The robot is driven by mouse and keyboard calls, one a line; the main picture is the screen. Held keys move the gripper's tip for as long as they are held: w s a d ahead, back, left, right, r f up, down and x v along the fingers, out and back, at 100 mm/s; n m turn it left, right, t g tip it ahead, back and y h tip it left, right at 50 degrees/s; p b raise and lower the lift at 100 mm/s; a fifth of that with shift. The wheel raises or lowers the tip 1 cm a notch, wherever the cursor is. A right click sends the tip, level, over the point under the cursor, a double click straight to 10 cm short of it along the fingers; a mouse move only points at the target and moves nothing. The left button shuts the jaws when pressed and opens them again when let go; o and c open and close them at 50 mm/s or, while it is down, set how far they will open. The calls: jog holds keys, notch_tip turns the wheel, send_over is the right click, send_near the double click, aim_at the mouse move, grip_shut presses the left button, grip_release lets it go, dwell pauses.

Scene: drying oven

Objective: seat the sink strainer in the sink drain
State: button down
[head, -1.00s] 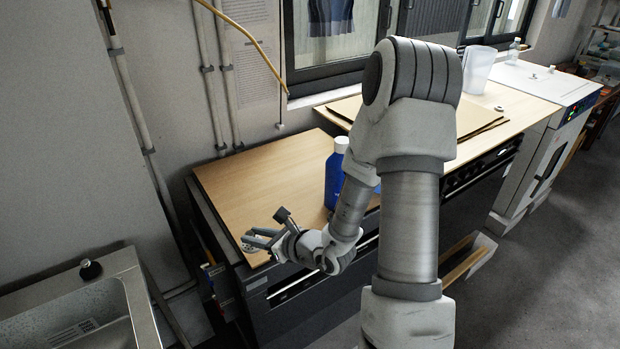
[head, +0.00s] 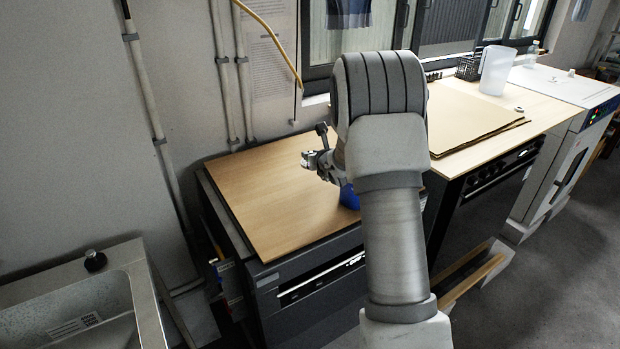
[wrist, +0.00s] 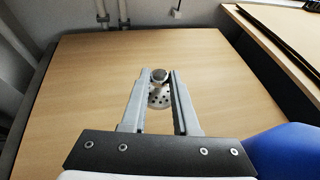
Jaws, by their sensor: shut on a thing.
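The sink strainer (wrist: 159,97) is a small metal disc with holes and a round knob. In the wrist view it sits between the fingertips of my gripper (wrist: 160,80), which is shut on its knob. In the head view my gripper (head: 308,160) is raised above the wooden worktop, partly behind my arm, and the strainer is too small there to make out clearly. The metal sink (head: 148,300) is at the lower left of the head view, well apart from my gripper. Its drain is not visible.
A black knob (head: 95,261) stands on the sink's back rim. Brown sheets (head: 470,120) lie on the right-hand counter.

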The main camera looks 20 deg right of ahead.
notch_tip(320, 180, down, 7)
jog(key=shift+f, duration=0.2)
jog(key=shift+b, duration=0.3)
jog(key=shift+f, duration=0.2)
jog(key=c, duration=0.7)
grip_release()
jog(key=shift+o, duration=0.2)
